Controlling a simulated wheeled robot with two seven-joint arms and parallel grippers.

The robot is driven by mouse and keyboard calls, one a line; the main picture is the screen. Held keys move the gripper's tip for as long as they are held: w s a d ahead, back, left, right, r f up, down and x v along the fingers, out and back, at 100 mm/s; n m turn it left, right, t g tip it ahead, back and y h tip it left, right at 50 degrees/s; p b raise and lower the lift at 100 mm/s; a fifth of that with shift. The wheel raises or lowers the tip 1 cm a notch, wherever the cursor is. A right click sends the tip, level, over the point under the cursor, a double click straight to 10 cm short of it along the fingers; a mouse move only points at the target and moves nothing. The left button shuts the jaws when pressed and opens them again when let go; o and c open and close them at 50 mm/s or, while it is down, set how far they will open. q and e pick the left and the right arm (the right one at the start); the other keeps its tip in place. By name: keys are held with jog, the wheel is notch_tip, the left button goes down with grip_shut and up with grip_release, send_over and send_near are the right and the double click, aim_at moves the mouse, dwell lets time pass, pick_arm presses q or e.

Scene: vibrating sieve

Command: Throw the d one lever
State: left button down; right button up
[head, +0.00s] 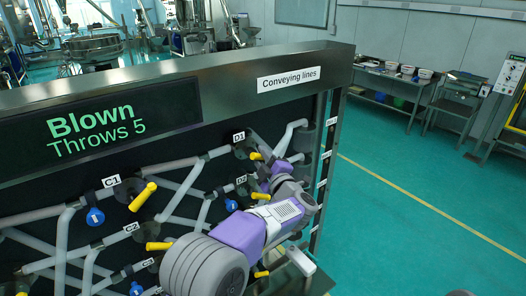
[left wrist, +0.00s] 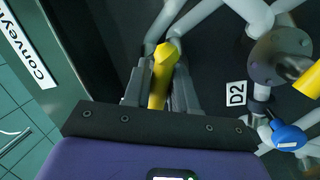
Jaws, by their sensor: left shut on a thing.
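The D1 label (head: 239,136) is on the dark pipe panel in the head view, with a yellow lever handle (head: 255,156) just below it, partly hidden by my left gripper (head: 272,165). In the left wrist view my left gripper (left wrist: 160,85) is shut on a yellow lever handle (left wrist: 161,72), which stands between the two fingers. The label of the held lever does not show in the wrist view. The D2 label (left wrist: 236,94) is to the right of the fingers, with another yellow handle (left wrist: 306,78) beyond it. My right gripper is not in view.
Grey pipes, other yellow levers (head: 142,197) and blue tags (head: 95,217) crowd the panel. A sign (head: 98,125) reads "Blown Throws" in green. A "Conveying lines" label (head: 289,79) is on the frame's top edge. The green floor (head: 420,200) at right is open.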

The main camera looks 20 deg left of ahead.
pick_arm(q)
jog(key=shift+s+a+m+h+p, duration=0.1)
jog(key=shift+a+m+h+p, duration=0.15)
jog(key=shift+m+p, duration=0.6)
jog(key=shift+m, duration=0.25)
jog(key=c, duration=1.1)
grip_release()
jog(key=shift+o, duration=0.3)
jog(key=shift+s, duration=0.1)
jog(key=shift+d, duration=0.1)
